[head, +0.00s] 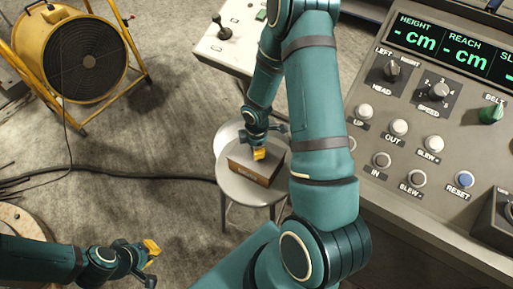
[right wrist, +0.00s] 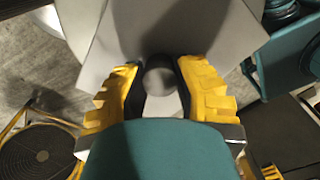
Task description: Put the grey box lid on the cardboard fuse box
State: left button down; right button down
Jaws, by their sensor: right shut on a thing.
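The cardboard fuse box (head: 248,175) is brown and sits on a round grey stool in the head view. My right gripper (head: 259,154) is directly over it, pointing down. In the right wrist view my right gripper (right wrist: 160,82) is shut on the round dark knob of the grey box lid (right wrist: 205,35), a flat grey plate. In the head view the lid is hard to make out against the box top; whether it rests on the box or hangs just above, I cannot tell. My left gripper (head: 150,262) is open and empty at the lower left, away from the box.
A control panel (head: 420,140) with knobs and buttons stands close on the right. A light console with a joystick (head: 222,32) is behind. A yellow fan (head: 85,60) and a black cable (head: 130,174) are at left.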

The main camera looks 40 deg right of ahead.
jog(key=c, duration=0.7)
grip_release()
jog(key=shift+c, duration=0.2)
notch_tip(320, 180, up, 12)
dwell(0.4)
jog(key=s+a+f+m+y, duration=0.1)
jog(key=a+f+m, duration=0.3)
jog(key=a, duration=0.4)
jog(key=s+a+f+m+t+y, duration=0.1)
jog(key=s+a+f+m, duration=0.2)
jog(key=a, duration=0.5)
jog(key=s+a+f+m+y, duration=0.1)
jog(key=s+a+f+m, duration=0.1)
jog(key=a+f+m, duration=0.3)
jog(key=a+m, duration=0.2)
jog(key=a, duration=0.1)
jog(key=shift+s+a+f+t+y, duration=0.25)
jog(key=shift+a+f+t+y, duration=0.05)
jog(key=shift+a+y, duration=0.1)
